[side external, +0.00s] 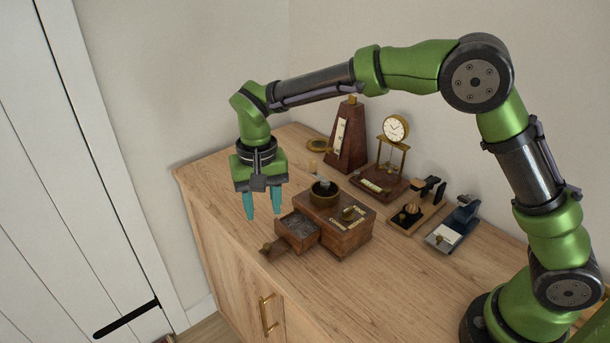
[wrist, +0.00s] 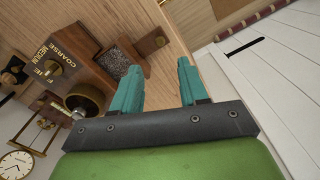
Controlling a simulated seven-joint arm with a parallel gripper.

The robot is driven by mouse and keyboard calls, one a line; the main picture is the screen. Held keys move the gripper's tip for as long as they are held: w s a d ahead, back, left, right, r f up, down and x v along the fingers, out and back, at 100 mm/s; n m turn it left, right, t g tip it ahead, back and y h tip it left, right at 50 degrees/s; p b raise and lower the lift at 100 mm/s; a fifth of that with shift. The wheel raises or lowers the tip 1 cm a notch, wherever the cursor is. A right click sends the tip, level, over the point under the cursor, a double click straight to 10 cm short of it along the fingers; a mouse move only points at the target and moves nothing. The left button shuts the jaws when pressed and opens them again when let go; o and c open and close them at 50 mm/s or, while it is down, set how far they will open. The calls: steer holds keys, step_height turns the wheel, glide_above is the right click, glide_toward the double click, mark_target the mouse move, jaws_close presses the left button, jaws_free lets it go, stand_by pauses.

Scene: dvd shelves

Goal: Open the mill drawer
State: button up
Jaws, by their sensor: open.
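The coffee mill (side external: 343,220) is a brown wooden box with a round metal bowl (side external: 324,193) on top, standing on the cabinet top. Its drawer (side external: 299,231) is pulled out toward the front left, and dark grounds show inside. A dark wooden handle piece (side external: 275,249) lies at the drawer's front. My gripper (side external: 262,209) has teal fingers, is open and empty, and hangs above the cabinet top, left of the drawer and apart from it. It also shows in the wrist view (wrist: 160,82).
A metronome (side external: 347,138), a small clock on a stand (side external: 394,130) and two small desk devices (side external: 412,212) (side external: 453,229) stand behind and right of the mill. The cabinet top (side external: 400,290) is clear in front. The cabinet's left edge is near my gripper.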

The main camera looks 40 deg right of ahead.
step_height(320, 180, up, 7)
steer(key=shift+r, duration=0.15)
stand_by(0.4)
steer(key=s+d+r+t+y, duration=0.1)
steer(key=s+d+r+t, duration=0.1)
steer(key=s+d, duration=0.6)
steer(key=s+d+r+t+y, duration=0.1)
steer(key=s+d+t, duration=0.4)
steer(key=s, duration=0.8)
steer(key=shift+s+d+r+n, duration=0.15)
steer(key=shift+d+r+n, duration=0.2)
steer(key=shift+d, duration=1.2)
